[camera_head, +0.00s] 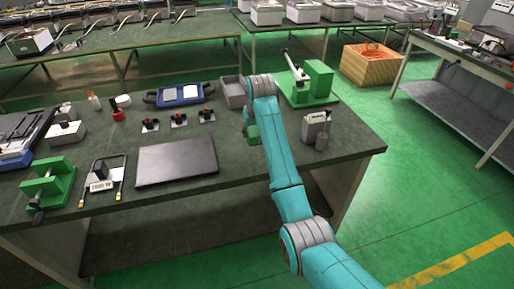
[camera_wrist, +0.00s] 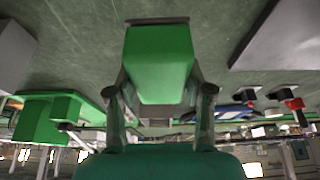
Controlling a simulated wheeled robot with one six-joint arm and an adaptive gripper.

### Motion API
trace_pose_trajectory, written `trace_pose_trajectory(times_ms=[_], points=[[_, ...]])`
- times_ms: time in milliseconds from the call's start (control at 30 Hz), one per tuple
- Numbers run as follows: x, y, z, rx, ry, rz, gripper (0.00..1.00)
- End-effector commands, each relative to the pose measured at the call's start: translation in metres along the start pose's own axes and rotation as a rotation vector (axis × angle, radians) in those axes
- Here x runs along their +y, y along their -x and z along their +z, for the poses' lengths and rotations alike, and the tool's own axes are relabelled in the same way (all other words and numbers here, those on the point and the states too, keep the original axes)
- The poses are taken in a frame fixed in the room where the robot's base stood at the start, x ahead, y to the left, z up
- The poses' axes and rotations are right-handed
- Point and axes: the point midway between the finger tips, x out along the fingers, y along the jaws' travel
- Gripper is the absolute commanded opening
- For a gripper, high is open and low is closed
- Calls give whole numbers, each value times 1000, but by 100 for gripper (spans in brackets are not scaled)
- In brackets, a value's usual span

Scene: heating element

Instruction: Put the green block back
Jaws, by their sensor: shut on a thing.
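The green block (camera_head: 253,135) is in my gripper (camera_head: 249,126), over the right half of the dark table. In the wrist view the block (camera_wrist: 160,62) sits between the two fingers of my gripper (camera_wrist: 160,88), which are shut on it. I cannot tell whether the block touches the table. A green fixture with a lever (camera_head: 318,82) stands at the table's back right, beyond my gripper; it also shows at the left of the wrist view (camera_wrist: 40,122). Another green clamp-like fixture (camera_head: 60,178) stands at the table's front left.
A flat dark plate (camera_head: 176,162) lies left of my gripper. A grey open box (camera_head: 232,93) stands just behind my arm, and a small grey metal item (camera_head: 316,128) to its right. Several red-and-black parts (camera_head: 179,120) and a blue-framed item (camera_head: 182,95) are further left. The table's right edge is clear.

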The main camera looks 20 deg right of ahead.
Motion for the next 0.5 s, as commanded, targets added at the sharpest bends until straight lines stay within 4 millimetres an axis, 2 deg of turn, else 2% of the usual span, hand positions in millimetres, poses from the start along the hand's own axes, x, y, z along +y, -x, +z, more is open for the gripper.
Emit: trace_pose_trajectory(times_ms=[100,267,500], points=[[0,-17,7,-1,0,0,19],[0,-28,12,0,0,0,19],[0,-60,25,-2,0,0,19]])
